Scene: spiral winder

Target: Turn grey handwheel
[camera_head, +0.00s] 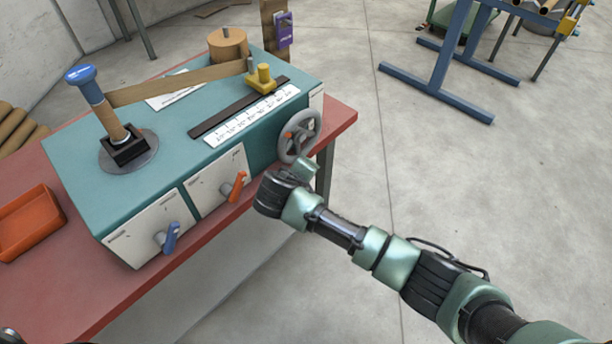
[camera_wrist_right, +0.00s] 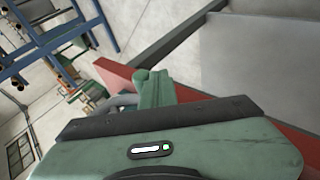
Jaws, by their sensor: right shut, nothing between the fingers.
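The grey handwheel (camera_head: 300,135) is on the right end of the teal winder's front face. It has a grey rim with spokes and a small orange spot at its left side. My right gripper (camera_head: 306,165) is just below and in front of the wheel's lower rim. Its fingers are shut with nothing between them; I cannot tell if they touch the rim. In the right wrist view the shut green fingers (camera_wrist_right: 153,88) point away from the camera, and part of the grey wheel (camera_wrist_right: 116,101) shows behind them, mostly hidden. My left gripper is not in view.
The teal winder (camera_head: 180,125) stands on a red bench (camera_head: 340,115). An orange lever (camera_head: 235,187) and a blue lever (camera_head: 168,238) stick out of its front, left of the handwheel. An orange tray (camera_head: 30,222) lies at left.

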